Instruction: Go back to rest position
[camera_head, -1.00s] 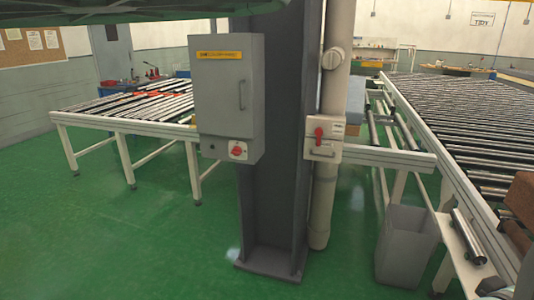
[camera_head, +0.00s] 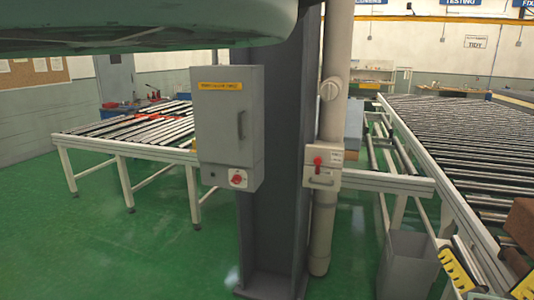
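I cannot make out my gripper in this view. A grey-green rounded shape (camera_head: 150,30) hangs across the top edge; I cannot tell what it is. Two yellow-and-black striped pieces (camera_head: 461,268) show at the bottom right; I cannot tell what they belong to. No mattress is clearly recognisable.
A dark grey column (camera_head: 279,160) stands close in the middle, with a grey control cabinet (camera_head: 215,115) and pale pipe (camera_head: 327,215). Roller tables stand left (camera_head: 120,145) and right (camera_head: 455,140). A grey bin (camera_head: 405,265) is lower right. Green floor (camera_head: 130,245) is clear at left.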

